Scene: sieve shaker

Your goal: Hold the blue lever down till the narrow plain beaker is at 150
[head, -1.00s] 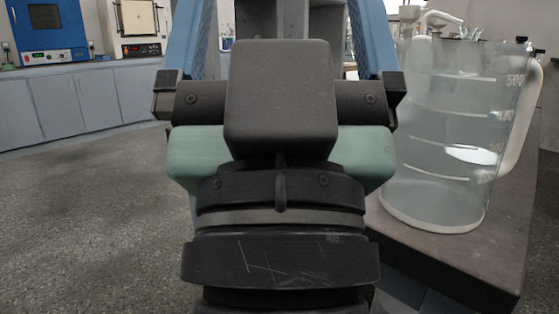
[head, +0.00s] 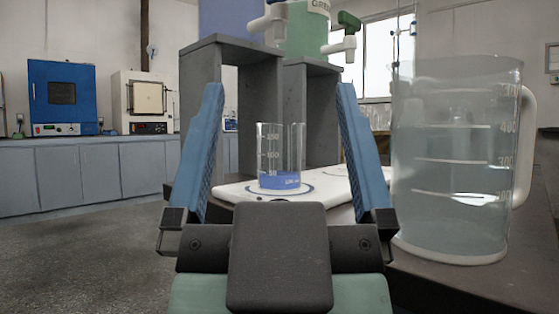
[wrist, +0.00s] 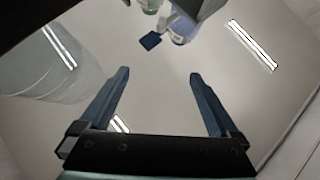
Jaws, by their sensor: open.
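A clear narrow beaker (head: 280,150) without a handle stands upright on a white plate, between my fingers in the head view. Its marks include 150 and 100. Blue liquid (head: 280,181) lies low in it, around the lowest mark. A blue container (head: 228,20), cut off by the top edge, has a white tap (head: 268,22) above the beaker. In the wrist view a dark blue flat piece (wrist: 150,41), which looks like the blue lever, sits beside that tap. My gripper (head: 278,90) is open and empty, its fingertips apart from the lever; it also shows in the wrist view (wrist: 158,75).
A large handled jug (head: 455,150) stands close on the right of my gripper. A green container (head: 306,30) with a green-levered tap (head: 348,20) stands right of the blue one. Grey stands (head: 205,80) hold them. Open floor lies at left.

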